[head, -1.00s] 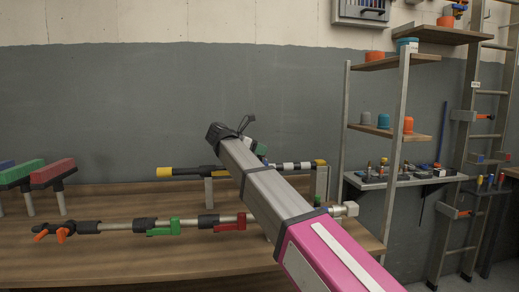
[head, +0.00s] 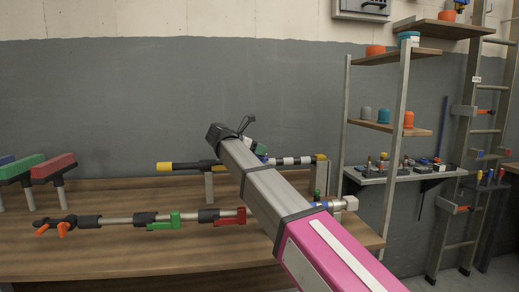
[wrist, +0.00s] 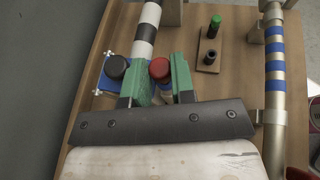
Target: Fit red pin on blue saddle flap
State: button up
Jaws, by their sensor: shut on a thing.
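In the wrist view my gripper (wrist: 160,74) has its two green fingers closed around the red-capped pin (wrist: 158,69), its cap up between the fingertips. The blue saddle flap (wrist: 107,82) shows as a blue plate left of the fingers, by the black-and-white striped bar (wrist: 147,32). A round black knob (wrist: 115,67) stands on it, just left of the left finger. The fingers hide the pin's lower end, so I cannot tell whether it touches the flap. In the head view my arm hides most of this spot; the striped bar (head: 290,161) shows behind it.
A small wooden block (wrist: 210,48) with a green-topped pin and a black socket lies right of my gripper. A pipe with blue bands (wrist: 275,75) runs along the right. Another bar with green and red handles (head: 120,219) lies across the bench front. Shelves (head: 385,127) stand right.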

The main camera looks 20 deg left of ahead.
jog(key=shift+f, duration=0.6)
jog(key=o, duration=1)
jog(key=shift+r, duration=0.1)
jog(key=v, duration=1)
jog(key=shift+s+a, duration=0.25)
jog(key=shift+a, duration=0.05)
